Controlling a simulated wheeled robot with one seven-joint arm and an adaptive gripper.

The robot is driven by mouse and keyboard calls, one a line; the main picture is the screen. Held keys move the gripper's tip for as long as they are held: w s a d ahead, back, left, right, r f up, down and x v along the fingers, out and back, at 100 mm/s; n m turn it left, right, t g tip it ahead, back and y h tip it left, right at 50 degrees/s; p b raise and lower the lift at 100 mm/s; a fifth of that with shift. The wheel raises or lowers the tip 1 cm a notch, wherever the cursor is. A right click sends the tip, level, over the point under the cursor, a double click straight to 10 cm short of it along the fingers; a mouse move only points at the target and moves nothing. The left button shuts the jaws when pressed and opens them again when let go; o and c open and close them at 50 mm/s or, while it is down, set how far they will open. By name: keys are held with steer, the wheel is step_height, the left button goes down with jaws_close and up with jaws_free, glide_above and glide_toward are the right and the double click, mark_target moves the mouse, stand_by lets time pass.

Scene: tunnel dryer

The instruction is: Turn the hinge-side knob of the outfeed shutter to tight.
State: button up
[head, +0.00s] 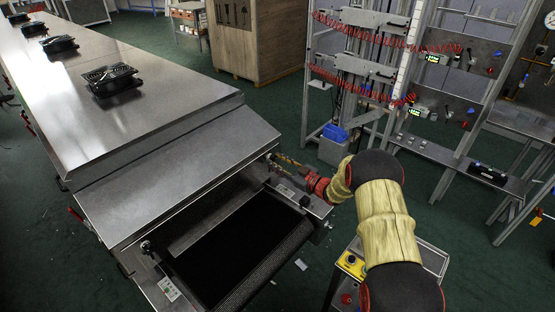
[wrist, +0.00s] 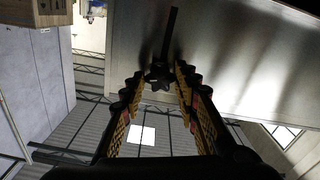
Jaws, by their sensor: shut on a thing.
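The outfeed shutter (head: 190,180) is a sloping grey metal panel at the near end of the tunnel dryer. A small dark knob (head: 270,156) sits at its right lower corner; in the wrist view it is a black lobed knob (wrist: 158,76) with a dark bar above it. My gripper (head: 279,158) reaches it from the right, with the knob between its fingertips. In the wrist view my gripper (wrist: 159,84) is shut on the knob, its orange-padded fingers on both sides. A second knob (head: 147,247) sits at the left lower corner. I cannot tell the knobs' tightness.
A black conveyor belt (head: 225,255) runs out below the shutter, with label plates on its side rails. A yellow control box (head: 351,264) stands close under my arm. Metal racks (head: 470,100) with red coiled hoses stand at the right. Green floor between is mostly free.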

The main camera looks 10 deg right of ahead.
steer(key=shift+s+f+m+p, duration=0.15)
steer(key=shift+m+p, duration=0.4)
steer(key=shift+m, duration=0.85)
steer(key=shift+f, duration=0.15)
steer(key=o, duration=1.2)
steer(key=shift+r, duration=0.2)
steer(key=v, duration=1.2)
